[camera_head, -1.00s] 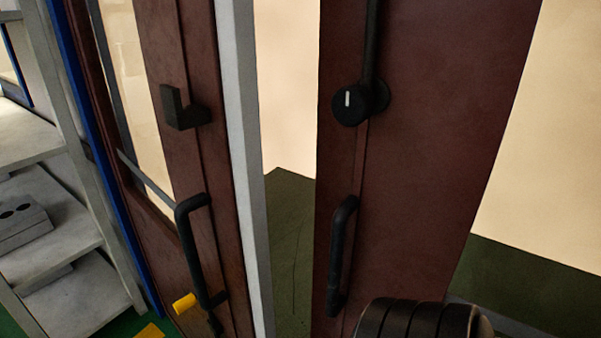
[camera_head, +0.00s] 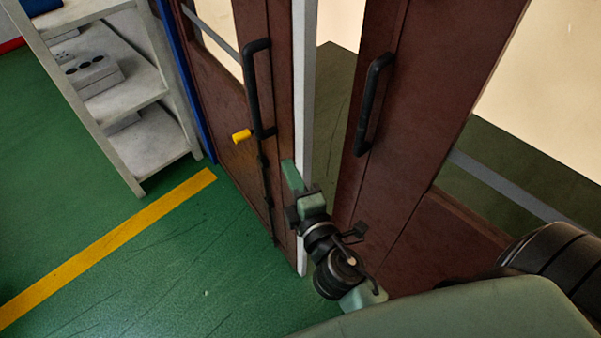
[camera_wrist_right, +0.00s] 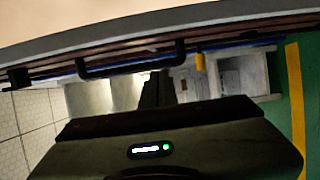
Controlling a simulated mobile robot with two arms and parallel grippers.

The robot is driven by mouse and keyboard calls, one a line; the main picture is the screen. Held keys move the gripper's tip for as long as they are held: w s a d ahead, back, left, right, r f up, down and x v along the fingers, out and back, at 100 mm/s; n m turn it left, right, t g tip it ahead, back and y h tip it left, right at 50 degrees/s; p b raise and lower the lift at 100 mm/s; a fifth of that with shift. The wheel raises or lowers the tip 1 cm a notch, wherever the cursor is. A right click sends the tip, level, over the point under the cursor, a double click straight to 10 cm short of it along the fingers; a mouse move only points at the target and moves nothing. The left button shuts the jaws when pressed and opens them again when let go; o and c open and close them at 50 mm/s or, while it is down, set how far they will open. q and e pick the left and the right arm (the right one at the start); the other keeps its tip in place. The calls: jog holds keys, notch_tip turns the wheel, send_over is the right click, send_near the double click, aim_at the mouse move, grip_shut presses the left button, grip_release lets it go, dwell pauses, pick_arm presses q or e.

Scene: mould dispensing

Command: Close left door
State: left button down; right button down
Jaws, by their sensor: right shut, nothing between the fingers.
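The left door (camera_head: 222,95) is brown with a glass pane, a black handle (camera_head: 251,90) and a yellow knob (camera_head: 241,136). It stands ajar, its pale edge (camera_head: 305,120) showing and a gap between it and the right door (camera_head: 392,165). The right door is brown with its own black handle (camera_head: 370,105). My right gripper (camera_head: 291,176) is shut and empty, low by the free edge of the left door; I cannot tell if it touches. In the right wrist view the gripper (camera_wrist_right: 158,88) points toward the door, with the handle (camera_wrist_right: 130,66) beyond. My left gripper is out of view.
A grey shelf unit (camera_head: 117,85) with boxes stands left of the left door. Green floor (camera_head: 60,170) with a yellow stripe (camera_head: 110,245) lies open in front. A dark surface shows through the gap between the doors.

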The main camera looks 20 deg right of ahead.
jog(key=w+d+p, duration=0.1)
jog(key=w+d, duration=0.1)
jog(key=w, duration=0.1)
jog(key=w+d+p, duration=0.1)
jog(key=w+d, duration=0.1)
jog(key=shift+w+d, duration=0.2)
jog(key=shift+w, duration=0.2)
jog(key=w+d, duration=0.2)
jog(key=d, duration=0.6)
jog(key=shift+d, duration=0.2)
